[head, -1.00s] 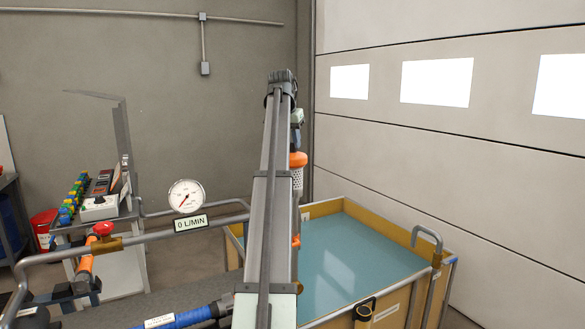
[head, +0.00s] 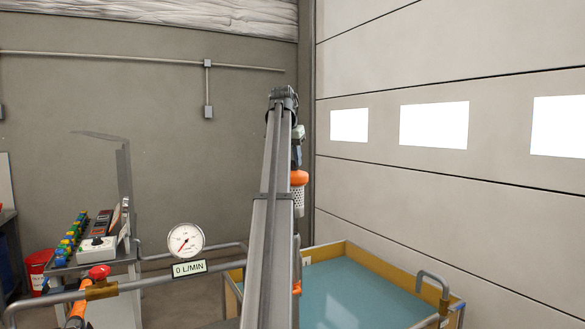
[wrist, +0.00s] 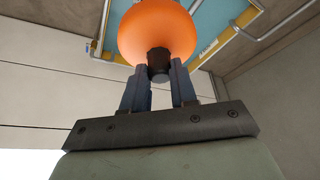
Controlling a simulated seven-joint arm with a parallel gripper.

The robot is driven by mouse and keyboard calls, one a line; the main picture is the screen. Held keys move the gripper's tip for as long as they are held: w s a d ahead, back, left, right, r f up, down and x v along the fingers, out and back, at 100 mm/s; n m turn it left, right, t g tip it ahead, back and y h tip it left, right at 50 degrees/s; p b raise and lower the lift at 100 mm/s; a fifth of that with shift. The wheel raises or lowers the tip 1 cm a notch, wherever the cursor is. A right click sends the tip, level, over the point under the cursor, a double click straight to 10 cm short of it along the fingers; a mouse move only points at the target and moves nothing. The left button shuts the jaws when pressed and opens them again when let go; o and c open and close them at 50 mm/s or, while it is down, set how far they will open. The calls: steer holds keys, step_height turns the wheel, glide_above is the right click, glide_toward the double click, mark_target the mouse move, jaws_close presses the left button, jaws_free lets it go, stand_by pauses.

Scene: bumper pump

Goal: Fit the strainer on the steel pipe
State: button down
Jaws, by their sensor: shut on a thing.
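The strainer (head: 298,195) has an orange cap and a pale perforated body; in the head view it hangs just right of my arm. My gripper (wrist: 159,72) is shut on the dark neck behind the strainer's orange cap (wrist: 157,30). In the wrist view the cap hides the perforated part. A bent grey pipe (head: 432,281) hooks over the right rim of the water tank, apart from the strainer; I cannot tell whether it is the steel pipe. My arm hides part of the middle of the head view.
The yellow-walled tank (head: 346,254) of blue water stands at lower right, also seen in the wrist view (wrist: 247,17). A flow gauge (head: 186,241) sits above a label (head: 189,268) reading 0 L/MIN. A pipe with a red-handled valve (head: 99,272) runs at left.

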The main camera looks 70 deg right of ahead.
mark_target(292, 171)
steer(key=shift+f, duration=4.6)
stand_by(0.6)
steer(key=c, duration=0.8)
jaws_free()
steer(key=shift+r, duration=0.25)
steer(key=shift+r, duration=3.35)
